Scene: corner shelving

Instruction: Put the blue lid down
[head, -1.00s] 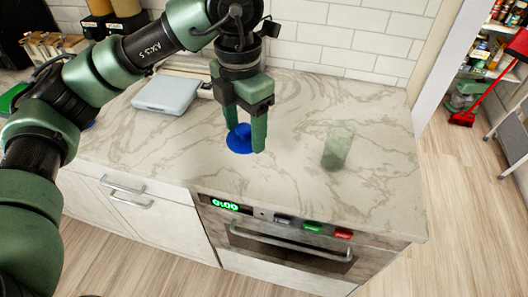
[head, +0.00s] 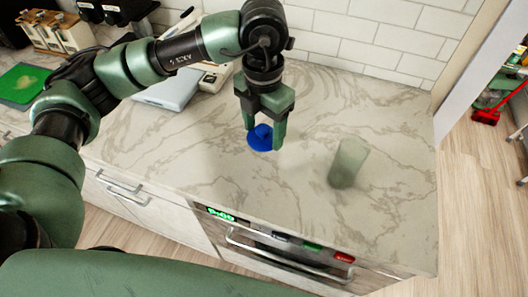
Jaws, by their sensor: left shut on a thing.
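The blue lid (head: 260,139) is a small round disc with a raised knob, over the marble countertop (head: 215,160). My left gripper (head: 264,141) points down with its two green fingers on either side of the lid's knob, shut on it. The lid is at or very close to the counter surface; I cannot tell whether it touches. My right gripper is not in the head view.
A translucent greenish glass (head: 347,164) stands on the counter to the right of the lid. A light grey scale-like box (head: 172,88) lies at the back left, and a green board (head: 22,88) is at the far left. The counter around the lid is clear.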

